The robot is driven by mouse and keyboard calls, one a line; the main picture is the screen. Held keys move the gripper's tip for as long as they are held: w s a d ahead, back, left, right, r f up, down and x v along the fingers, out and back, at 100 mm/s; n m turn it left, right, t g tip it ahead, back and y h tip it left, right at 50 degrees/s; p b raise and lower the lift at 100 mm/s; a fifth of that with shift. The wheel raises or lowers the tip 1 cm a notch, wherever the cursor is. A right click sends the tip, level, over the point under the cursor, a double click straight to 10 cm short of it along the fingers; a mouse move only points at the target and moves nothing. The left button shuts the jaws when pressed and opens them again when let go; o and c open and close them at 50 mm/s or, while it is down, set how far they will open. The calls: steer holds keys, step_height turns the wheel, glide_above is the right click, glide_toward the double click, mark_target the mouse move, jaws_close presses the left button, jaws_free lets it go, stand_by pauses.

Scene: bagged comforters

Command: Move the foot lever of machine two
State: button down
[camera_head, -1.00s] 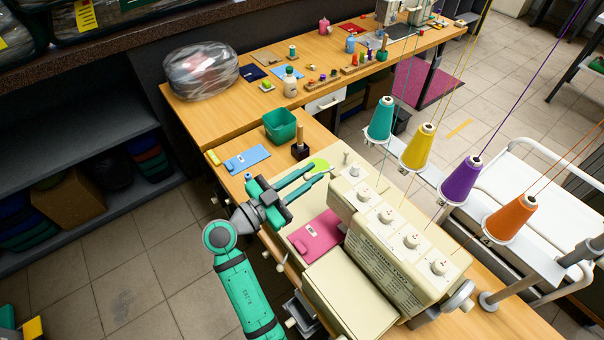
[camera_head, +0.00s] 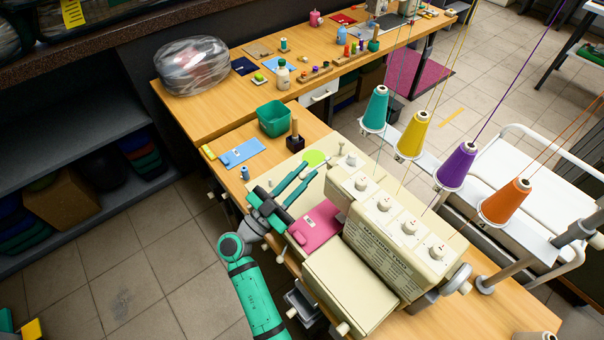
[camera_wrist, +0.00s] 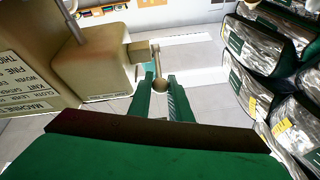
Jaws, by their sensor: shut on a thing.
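The cream sewing machine (camera_head: 375,235) with a row of dials stands on the wooden table. In the wrist view its beige housing (camera_wrist: 95,65) fills the left side, with partly legible printed text. A thin metal lever with a round knob (camera_wrist: 160,86) sticks out from a small block on the housing; I take it for the foot lever. My gripper (camera_wrist: 161,78) is shut on the knob, one green finger on each side. In the head view my gripper (camera_head: 309,170) is at the machine's left side, and the lever cannot be made out there.
A green bin (camera_head: 274,119), a dark stand with a wooden peg (camera_head: 295,143) and a blue card (camera_head: 242,153) are behind my gripper. Thread cones, one orange (camera_head: 506,201), stand to the right. Bagged bedding (camera_wrist: 275,60) shows in the wrist view.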

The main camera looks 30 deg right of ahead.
steer(key=c, duration=1.6)
jaws_free()
steer(key=shift+c, duration=0.2)
steer(key=shift+a, duration=0.15)
steer(key=v, duration=1)
steer(key=shift+s+a+f, duration=0.15)
steer(key=shift+a+f, duration=0.05)
steer(key=shift+c, duration=0.2)
